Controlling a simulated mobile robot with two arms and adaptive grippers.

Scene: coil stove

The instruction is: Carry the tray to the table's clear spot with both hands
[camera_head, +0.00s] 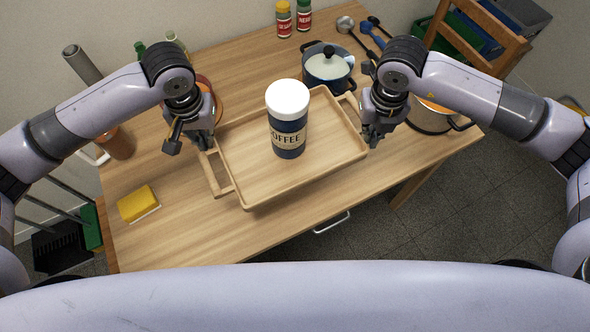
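The wooden tray (262,190) lies on the wooden table (180,235), with a handle at its left and right ends. A dark blue coffee canister with a white lid (288,138) stands upright on it. My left gripper (189,146) is at the tray's left end, above the far part of the left handle (218,182); its fingers are spread and I see nothing between them. My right gripper (372,140) is at the tray's right end, close to the rim, and partly hides the right handle. Its fingers overlap, so its opening and any contact are unclear.
A blue pot with a lid (327,68) stands behind the tray. A larger pot (430,118) is behind my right gripper. A yellow sponge (138,203) lies at the left front. Bare tabletop shows front left.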

